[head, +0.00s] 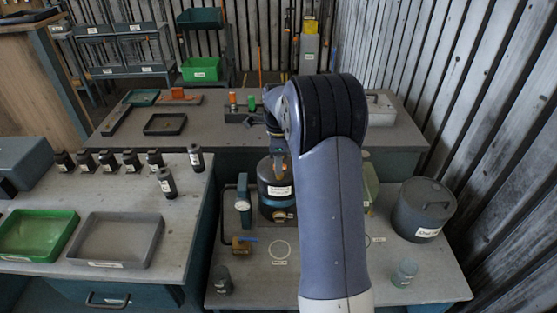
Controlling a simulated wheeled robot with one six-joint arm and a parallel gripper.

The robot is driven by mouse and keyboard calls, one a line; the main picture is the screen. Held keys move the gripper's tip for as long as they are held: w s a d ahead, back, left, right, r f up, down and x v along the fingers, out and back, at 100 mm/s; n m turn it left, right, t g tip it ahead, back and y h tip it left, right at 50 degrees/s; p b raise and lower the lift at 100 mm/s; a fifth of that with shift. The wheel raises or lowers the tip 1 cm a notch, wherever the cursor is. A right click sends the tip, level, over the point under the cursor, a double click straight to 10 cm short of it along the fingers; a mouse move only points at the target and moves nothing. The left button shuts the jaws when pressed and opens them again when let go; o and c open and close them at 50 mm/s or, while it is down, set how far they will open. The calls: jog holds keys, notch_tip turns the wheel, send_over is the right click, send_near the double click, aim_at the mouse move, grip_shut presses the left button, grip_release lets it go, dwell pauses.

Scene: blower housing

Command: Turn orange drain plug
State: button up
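A dark cylindrical housing (268,199) with a white label stands on the front right table, partly hidden by my arm. A small orange-brown part (283,214) shows low on its front; it may be the drain plug, but it is too small to be sure. My gripper (279,168) points down over the top of the housing, at the left of my large blue-grey arm. Its fingertips are small and partly merged with the dark housing, so I cannot tell whether they are open or touching anything.
A lidded grey pot (423,208) is at the right. An orange-topped cylinder (233,100) is on the back table. Trays (117,240) lie on the left table.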

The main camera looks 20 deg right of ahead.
jog(key=shift+c, duration=0.3)
grip_shut()
